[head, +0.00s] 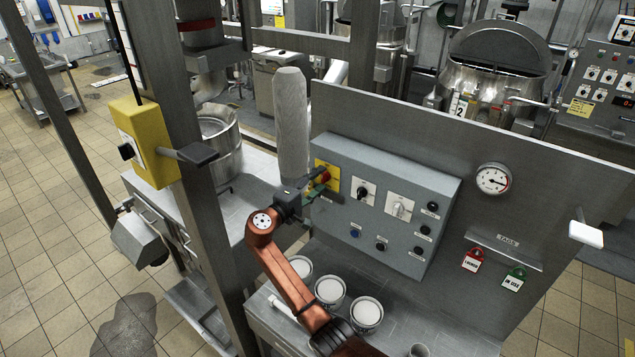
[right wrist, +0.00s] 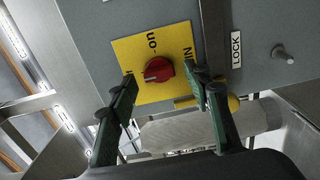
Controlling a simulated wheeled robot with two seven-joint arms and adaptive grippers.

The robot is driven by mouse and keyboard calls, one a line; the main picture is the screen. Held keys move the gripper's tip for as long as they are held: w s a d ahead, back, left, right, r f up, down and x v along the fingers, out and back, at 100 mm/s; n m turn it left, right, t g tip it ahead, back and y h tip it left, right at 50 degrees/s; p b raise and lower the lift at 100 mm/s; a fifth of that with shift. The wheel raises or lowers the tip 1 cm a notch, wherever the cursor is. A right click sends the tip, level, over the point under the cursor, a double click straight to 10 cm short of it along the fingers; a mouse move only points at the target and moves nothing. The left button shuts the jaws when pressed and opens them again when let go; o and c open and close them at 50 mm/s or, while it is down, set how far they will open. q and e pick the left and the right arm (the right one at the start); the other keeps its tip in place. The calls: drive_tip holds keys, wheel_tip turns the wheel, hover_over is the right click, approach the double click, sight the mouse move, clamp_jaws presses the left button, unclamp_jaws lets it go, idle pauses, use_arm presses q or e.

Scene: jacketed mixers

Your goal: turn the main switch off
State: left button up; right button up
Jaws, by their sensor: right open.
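The main switch is a red knob (right wrist: 158,69) on a yellow plate (right wrist: 178,42) lettered "on" and partly "MAIN" in the right wrist view. In the head view the yellow plate (head: 333,172) is at the left end of the grey control box (head: 385,205), the knob partly behind my gripper. My right gripper (right wrist: 160,79) is open, its green fingers on either side of the knob with gaps. In the head view the right gripper (head: 318,184) is at the plate. I cannot tell which way the knob points. My left gripper is out of view.
A "LOCK" label (right wrist: 236,50) and a metal peg (right wrist: 283,54) are beside the plate. White-topped tubs (head: 331,290) stand below. Red (head: 472,260) and green (head: 514,278) tags hang right.

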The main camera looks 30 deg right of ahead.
drive_tip(key=v, duration=1.2)
idle(0.3)
